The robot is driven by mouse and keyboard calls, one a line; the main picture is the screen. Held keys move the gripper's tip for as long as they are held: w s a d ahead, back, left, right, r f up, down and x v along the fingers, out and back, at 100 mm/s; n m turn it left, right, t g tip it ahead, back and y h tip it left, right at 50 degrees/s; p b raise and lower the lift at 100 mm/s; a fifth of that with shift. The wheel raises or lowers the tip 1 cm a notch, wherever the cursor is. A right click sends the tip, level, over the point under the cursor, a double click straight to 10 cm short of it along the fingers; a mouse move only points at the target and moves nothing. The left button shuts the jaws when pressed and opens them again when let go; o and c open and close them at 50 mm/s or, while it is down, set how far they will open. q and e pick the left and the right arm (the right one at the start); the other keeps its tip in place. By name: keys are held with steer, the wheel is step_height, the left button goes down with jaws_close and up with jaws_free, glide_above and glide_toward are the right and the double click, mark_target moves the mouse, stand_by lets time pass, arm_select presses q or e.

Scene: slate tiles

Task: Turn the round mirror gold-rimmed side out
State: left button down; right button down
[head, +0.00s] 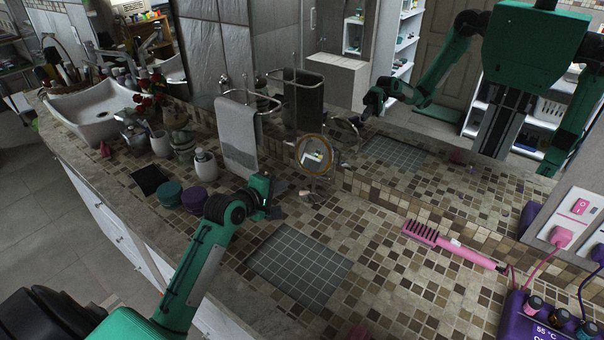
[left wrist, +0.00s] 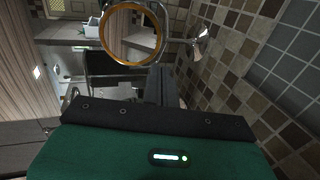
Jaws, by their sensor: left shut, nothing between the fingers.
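The round mirror (head: 314,155) stands on the tiled counter near the wall mirror. Its gold-rimmed side faces my head camera. In the left wrist view the round mirror (left wrist: 131,34) is at the top, its gold rim also toward the camera, with a shiny metal stand foot (left wrist: 203,38) to its right. My left gripper (head: 277,208) is just left of and in front of the stand, low over the counter. It is shut and empty; its dark fingers (left wrist: 160,82) show below the round mirror, apparently apart from it. My right gripper is not directly in view.
A grey grid mat (head: 300,268) lies in front. A pink hairbrush (head: 455,244) lies to the right, near a purple device (head: 520,310). A grey towel (head: 238,138) hangs behind my gripper. Purple and teal jars (head: 194,199) stand left of it. The wall mirror reflects my body.

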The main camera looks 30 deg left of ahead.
mark_target(310, 173)
arm_select(q)
steer(key=p+x, duration=0.2)
steer(key=x, duration=0.9)
steer(key=shift+w, duration=0.15)
steer(key=shift+w+f+p, duration=0.2)
steer(key=shift+w+p, duration=0.15)
steer(key=shift+w, duration=0.15)
